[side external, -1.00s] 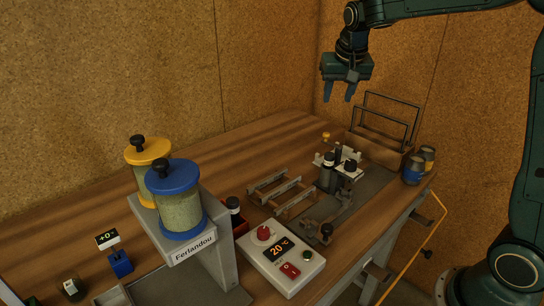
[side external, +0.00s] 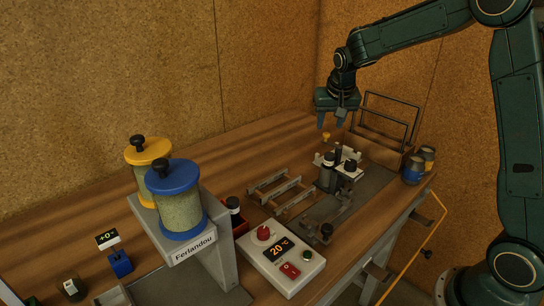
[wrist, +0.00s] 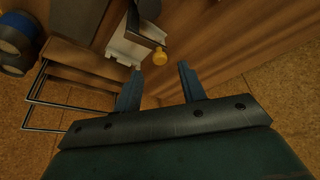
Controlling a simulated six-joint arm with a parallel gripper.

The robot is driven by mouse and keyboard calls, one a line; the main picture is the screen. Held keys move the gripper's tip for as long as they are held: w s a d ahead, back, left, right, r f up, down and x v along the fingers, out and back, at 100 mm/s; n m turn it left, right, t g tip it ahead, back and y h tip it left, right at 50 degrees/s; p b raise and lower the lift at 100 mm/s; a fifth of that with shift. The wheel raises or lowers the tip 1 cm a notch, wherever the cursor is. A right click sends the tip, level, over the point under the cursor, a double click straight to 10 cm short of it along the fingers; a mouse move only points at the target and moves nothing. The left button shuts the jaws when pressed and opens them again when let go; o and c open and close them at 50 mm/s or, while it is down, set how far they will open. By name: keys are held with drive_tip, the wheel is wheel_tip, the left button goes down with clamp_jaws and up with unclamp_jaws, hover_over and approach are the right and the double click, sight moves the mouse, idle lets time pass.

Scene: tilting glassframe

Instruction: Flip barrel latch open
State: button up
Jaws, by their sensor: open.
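My gripper (side external: 331,121) hangs open and empty with its fingers pointing down, at the far end of the bench. It also shows in the wrist view (wrist: 161,70), its two blue fingers apart. A small yellow knob (side external: 326,135) stands just below the fingers in the side view, beside a fixture (side external: 328,175) with dark cylinders and pale plates. In the wrist view the yellow knob (wrist: 160,56) lies just beyond and between the fingertips, with no visible contact. I cannot tell for sure which part is the barrel latch; the fixture's far side is hidden.
A wooden box with black wire frames (side external: 388,118) stands close to the right of my gripper. Blue cans (side external: 413,170) stand further right. A slotted metal rack (side external: 283,192), a control box (side external: 280,257) and two capped canisters (side external: 176,205) stand nearer. The back-left bench is clear.

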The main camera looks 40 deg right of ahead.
sight(327, 133)
drive_tip(key=shift+x, duration=1.85)
clamp_jaws()
